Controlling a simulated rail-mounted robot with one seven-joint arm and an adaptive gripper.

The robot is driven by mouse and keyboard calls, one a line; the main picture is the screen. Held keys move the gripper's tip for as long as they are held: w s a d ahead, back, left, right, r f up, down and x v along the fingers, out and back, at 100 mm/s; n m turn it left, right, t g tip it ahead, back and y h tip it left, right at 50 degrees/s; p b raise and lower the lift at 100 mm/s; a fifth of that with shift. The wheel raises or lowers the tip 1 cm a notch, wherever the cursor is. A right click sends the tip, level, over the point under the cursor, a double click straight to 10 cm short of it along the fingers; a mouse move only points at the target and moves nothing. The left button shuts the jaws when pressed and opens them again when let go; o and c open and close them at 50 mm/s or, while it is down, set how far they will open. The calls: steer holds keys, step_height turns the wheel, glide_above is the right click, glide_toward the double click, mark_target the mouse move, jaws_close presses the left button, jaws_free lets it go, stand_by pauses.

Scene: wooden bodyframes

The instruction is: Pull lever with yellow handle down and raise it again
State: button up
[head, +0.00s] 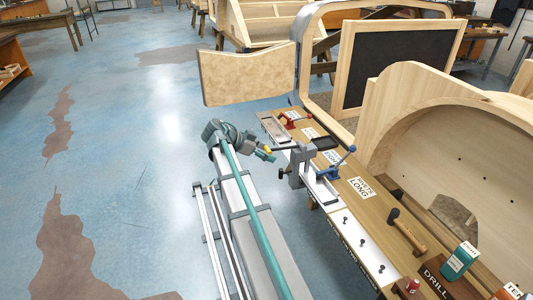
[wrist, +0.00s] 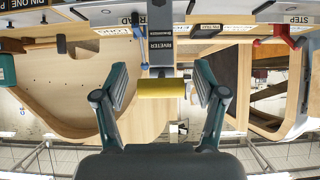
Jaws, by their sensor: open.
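The lever's yellow handle (wrist: 162,88) is a short horizontal cylinder at the end of a grey arm, labelled RIVETER, in the wrist view. My gripper (wrist: 160,85) is open, with one finger on each side of the handle and a visible gap at both ends. In the head view my gripper (head: 265,153) is at the left of the grey riveter (head: 297,167), by the lever's outer end. The handle is small there and partly hidden by my gripper. The lever arm looks about level.
The riveter stands on the edge of a wooden workbench (head: 378,208). A curved wooden panel (head: 247,75) stands beyond. The blue floor at left is free.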

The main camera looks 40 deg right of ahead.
steer(key=v, duration=1.2)
